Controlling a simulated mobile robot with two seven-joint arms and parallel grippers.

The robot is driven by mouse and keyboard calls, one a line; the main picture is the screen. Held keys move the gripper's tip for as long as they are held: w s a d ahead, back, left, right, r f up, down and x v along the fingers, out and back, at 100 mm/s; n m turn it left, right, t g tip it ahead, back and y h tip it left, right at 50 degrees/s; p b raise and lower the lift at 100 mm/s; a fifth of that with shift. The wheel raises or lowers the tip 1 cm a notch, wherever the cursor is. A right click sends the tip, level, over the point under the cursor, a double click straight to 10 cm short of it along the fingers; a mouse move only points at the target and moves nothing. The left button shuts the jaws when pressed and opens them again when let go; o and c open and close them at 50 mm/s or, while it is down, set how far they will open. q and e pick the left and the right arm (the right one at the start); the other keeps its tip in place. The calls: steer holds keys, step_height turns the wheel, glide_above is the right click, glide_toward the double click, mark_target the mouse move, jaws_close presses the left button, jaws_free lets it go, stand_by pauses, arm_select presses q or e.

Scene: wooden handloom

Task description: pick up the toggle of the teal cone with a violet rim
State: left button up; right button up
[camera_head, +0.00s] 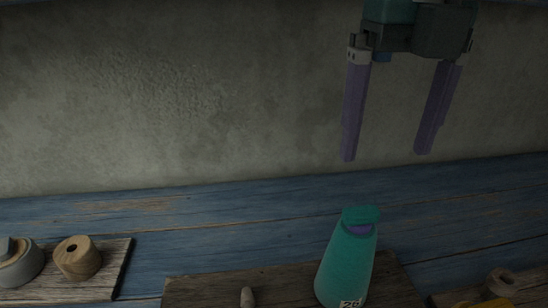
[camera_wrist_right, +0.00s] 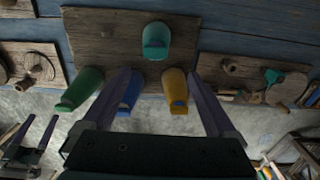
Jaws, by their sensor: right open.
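The teal cone (camera_head: 345,266) stands on a dark wooden board at the lower middle-right of the head view. A teal cap-like piece (camera_head: 361,214) sits at its top, with a violet band just below. I cannot tell for sure whether this piece is the toggle. In the wrist view the teal cone (camera_wrist_right: 156,42) is at the top centre, beyond the fingertips. My right gripper (camera_head: 386,157) is open and empty, above the cone; its violet fingers also show in the wrist view (camera_wrist_right: 160,73). My left gripper (camera_wrist_right: 43,117) shows at the lower left of the wrist view, its fingers apart.
Green (camera_wrist_right: 80,90), blue (camera_wrist_right: 130,92) and yellow (camera_wrist_right: 175,91) cones stand near the fingers on the same board (camera_wrist_right: 105,28). A side board bears a wooden spool (camera_head: 77,257) and a grey round piece (camera_head: 20,264). Another holds a teal-topped piece (camera_wrist_right: 272,78). A plastered wall rises behind.

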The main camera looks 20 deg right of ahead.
mark_target(362, 211)
step_height(362, 211, down, 4)
steer(key=shift+a, duration=0.1)
steer(key=f, duration=0.5)
steer(key=shift+w+a+f+p, duration=0.2)
steer(key=shift+a+f+p, duration=0.1)
steer(key=shift+p, duration=0.1)
steer(key=c, duration=1.4)
steer(key=shift+r, duration=0.1)
